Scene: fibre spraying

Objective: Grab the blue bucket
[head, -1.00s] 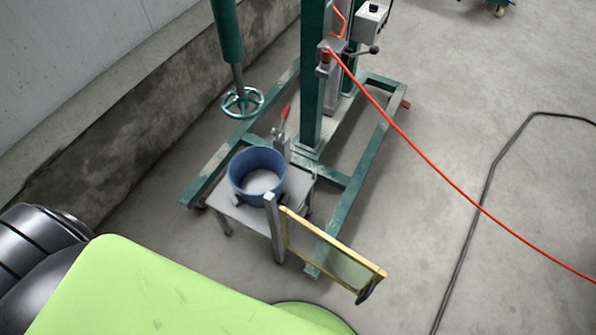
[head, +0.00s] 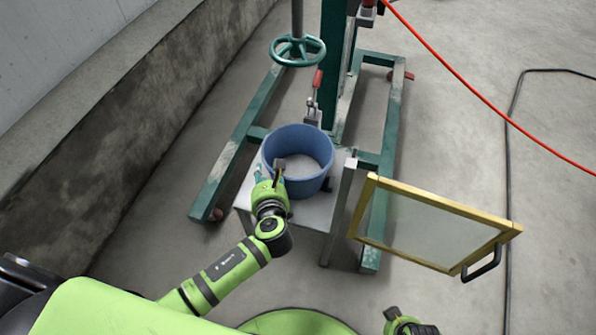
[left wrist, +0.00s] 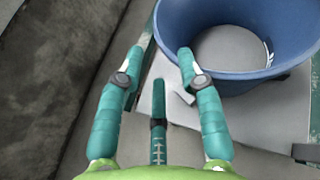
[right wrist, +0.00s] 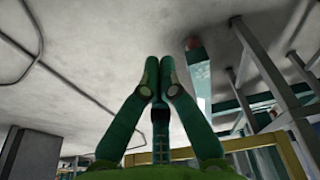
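The blue bucket (head: 312,180) stands upright on a small grey table (head: 318,213) and is open at the top, with a pale bottom inside. It also shows at the upper right of the left wrist view (left wrist: 235,78). My left gripper (head: 269,172) is at the bucket's near left side. In the left wrist view its fingers (left wrist: 160,52) are apart with nothing between them, and the right fingertip overlaps the bucket's wall; I cannot tell whether it touches. My right gripper shows only partly at the bottom of the head view (head: 405,322). In the right wrist view its fingertips (right wrist: 159,62) are together and empty.
A green metal stand (head: 232,165) with a handwheel (head: 298,50) surrounds the table. A yellow-framed panel (head: 435,225) juts out right of the table. A concrete wall (head: 130,135) runs along the left. A red hose (head: 470,103) and a dark cable (head: 508,190) are at the right.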

